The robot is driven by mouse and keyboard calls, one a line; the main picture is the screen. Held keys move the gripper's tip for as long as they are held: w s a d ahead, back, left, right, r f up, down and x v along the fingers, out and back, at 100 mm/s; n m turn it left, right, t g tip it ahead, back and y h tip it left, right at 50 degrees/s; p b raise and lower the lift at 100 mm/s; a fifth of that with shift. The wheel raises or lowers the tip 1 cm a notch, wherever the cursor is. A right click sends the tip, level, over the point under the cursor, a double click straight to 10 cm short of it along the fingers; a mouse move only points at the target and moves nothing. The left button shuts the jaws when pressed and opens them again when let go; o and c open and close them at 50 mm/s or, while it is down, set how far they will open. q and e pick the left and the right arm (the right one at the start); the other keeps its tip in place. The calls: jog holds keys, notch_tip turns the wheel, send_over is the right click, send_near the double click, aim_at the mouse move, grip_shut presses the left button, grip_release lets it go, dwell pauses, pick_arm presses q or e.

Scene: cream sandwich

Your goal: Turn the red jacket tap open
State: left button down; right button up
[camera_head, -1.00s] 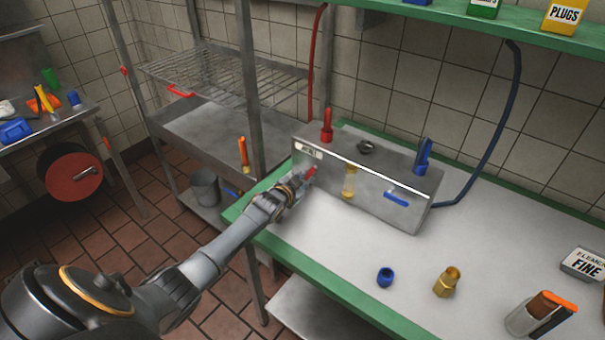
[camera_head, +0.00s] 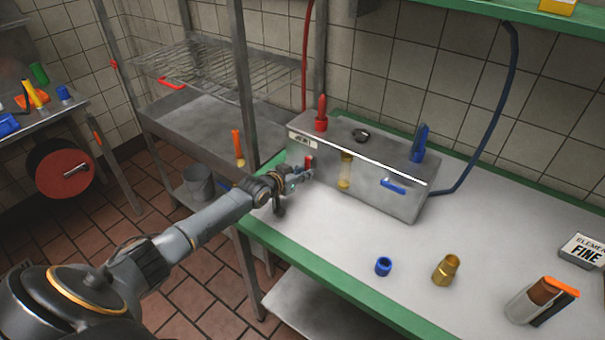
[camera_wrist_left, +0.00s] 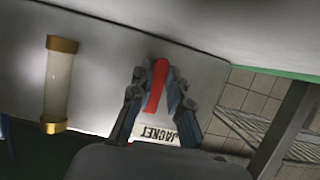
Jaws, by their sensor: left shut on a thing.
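The red jacket tap (camera_head: 309,162) is on the front of the metal box (camera_head: 362,178), at its left end below a small label. My left gripper (camera_head: 300,178) is at the tap and shut on its handle. In the left wrist view the red handle (camera_wrist_left: 157,86) lies between the two fingers (camera_wrist_left: 155,92), close to parallel with the sight glass (camera_wrist_left: 58,85). The "JACKET" label (camera_wrist_left: 158,134) shows beside it. The fingers hide part of the handle in the head view. My right gripper is not in view.
A blue handle (camera_head: 392,186) is on the same front, right of the sight glass. Red (camera_head: 321,113) and blue (camera_head: 419,143) fittings stand on top. A blue ring (camera_head: 383,266), a brass fitting (camera_head: 446,269) and an orange-topped item (camera_head: 542,301) are on the bench.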

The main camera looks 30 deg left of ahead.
pick_arm(q)
jog(key=c, duration=1.3)
grip_release()
jog(key=v, duration=1.2)
jog(key=shift+r, duration=0.1)
